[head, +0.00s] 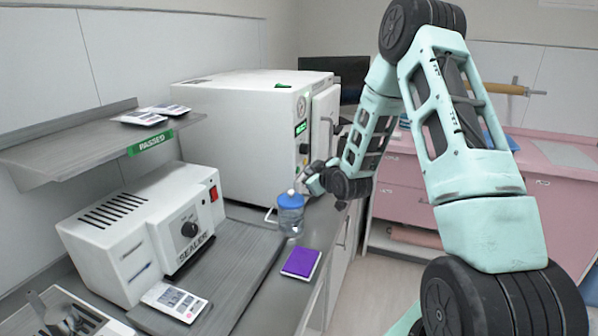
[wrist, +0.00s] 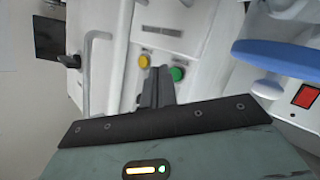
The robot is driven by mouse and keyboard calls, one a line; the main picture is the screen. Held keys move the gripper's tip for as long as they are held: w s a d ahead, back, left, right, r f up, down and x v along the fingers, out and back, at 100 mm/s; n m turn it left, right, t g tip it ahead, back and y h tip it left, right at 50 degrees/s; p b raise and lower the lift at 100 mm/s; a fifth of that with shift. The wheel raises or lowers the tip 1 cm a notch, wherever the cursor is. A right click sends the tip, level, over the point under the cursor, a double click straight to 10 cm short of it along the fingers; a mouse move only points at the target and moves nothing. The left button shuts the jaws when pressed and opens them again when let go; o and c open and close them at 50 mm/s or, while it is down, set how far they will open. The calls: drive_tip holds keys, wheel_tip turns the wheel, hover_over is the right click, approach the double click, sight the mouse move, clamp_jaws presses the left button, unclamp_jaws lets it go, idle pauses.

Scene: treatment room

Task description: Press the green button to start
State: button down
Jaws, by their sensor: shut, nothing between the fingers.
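The green button (wrist: 177,73) sits on the white front of the steriliser, beside a yellow button (wrist: 144,61), in the wrist view. My gripper (wrist: 157,72) is shut and empty. Its fingertips point at the panel between the two buttons, close to the green one; I cannot tell whether they touch anything. In the head view my gripper (head: 308,178) is low in front of the white steriliser (head: 235,120), near its front edge. The green button cannot be made out clearly there. A lit green display (head: 300,128) shows higher on the front.
A clear jar with a blue lid (head: 290,205) stands on the counter just below my gripper. A white sealer (head: 150,230), a purple pad (head: 301,262) and pouches (head: 175,301) are nearby. The steriliser's door handle (wrist: 97,60) is beside the buttons in the wrist view.

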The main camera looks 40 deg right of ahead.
drive_tip(key=shift+w+a, duration=0.1)
idle(0.6)
drive_tip(key=shift+w+a+b, duration=0.1)
drive_tip(key=shift+w+b, duration=0.15)
drive_tip(key=shift+b, duration=0.05)
drive_tip(key=shift+w+a, duration=0.25)
drive_tip(key=shift+w, duration=0.15)
idle(0.6)
drive_tip(key=shift+s, duration=0.1)
drive_tip(key=shift+s+d+b, duration=0.45)
drive_tip(key=shift+s, duration=0.2)
drive_tip(key=shift+s+d+b, duration=0.15)
drive_tip(key=shift+s+d, duration=0.25)
drive_tip(key=shift+s, duration=0.3)
drive_tip(key=shift+s+d+b, duration=0.15)
drive_tip(key=shift+s+d, duration=0.3)
drive_tip(key=shift+s, duration=0.3)
drive_tip(key=shift+s+d+b, duration=0.15)
drive_tip(key=shift+s+d, duration=0.25)
drive_tip(key=shift+s, duration=0.3)
